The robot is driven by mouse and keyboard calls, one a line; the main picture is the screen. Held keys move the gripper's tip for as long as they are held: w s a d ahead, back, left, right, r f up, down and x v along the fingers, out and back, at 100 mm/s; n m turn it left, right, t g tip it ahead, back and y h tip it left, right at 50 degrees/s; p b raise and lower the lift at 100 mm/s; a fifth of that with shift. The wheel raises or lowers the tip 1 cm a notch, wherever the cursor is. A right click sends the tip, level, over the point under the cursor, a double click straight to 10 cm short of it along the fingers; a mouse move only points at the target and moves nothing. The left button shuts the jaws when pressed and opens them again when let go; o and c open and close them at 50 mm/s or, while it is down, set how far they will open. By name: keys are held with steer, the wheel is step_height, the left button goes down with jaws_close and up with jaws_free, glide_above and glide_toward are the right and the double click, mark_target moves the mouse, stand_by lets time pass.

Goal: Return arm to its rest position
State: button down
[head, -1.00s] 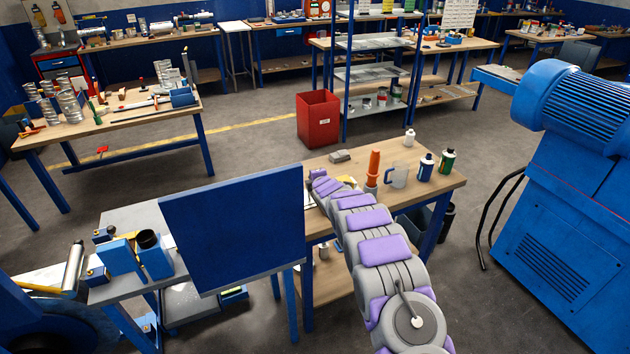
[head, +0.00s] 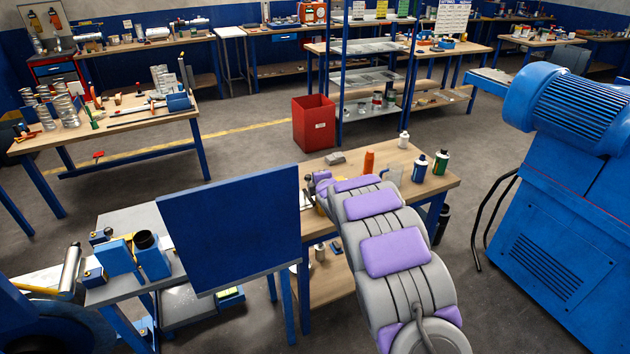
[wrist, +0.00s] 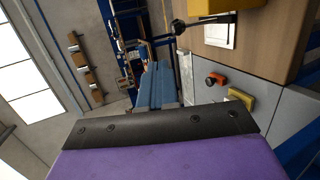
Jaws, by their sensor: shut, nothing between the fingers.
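My grey arm with purple pads (head: 388,245) reaches from the bottom right of the head view up and left over the wooden workbench (head: 440,182). Its far end, a small purple and grey part (head: 320,182), is above the bench's left side, right of the blue panel. The fingers are too small or hidden to make out there. In the wrist view, my gripper (wrist: 158,70) shows as two blue-grey fingers close together beyond a black bolted strip and purple pad. It is shut and empty.
The large blue panel (head: 232,230) stands close left of my arm. An orange object (head: 369,162) and bottles (head: 419,168) stand on the workbench. A blue machine (head: 560,220) is at right. A red bin (head: 313,122) stands behind the bench. Floor lies open between.

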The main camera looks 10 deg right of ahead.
steer(key=shift+s+r, duration=0.15)
steer(key=shift+s, duration=0.15)
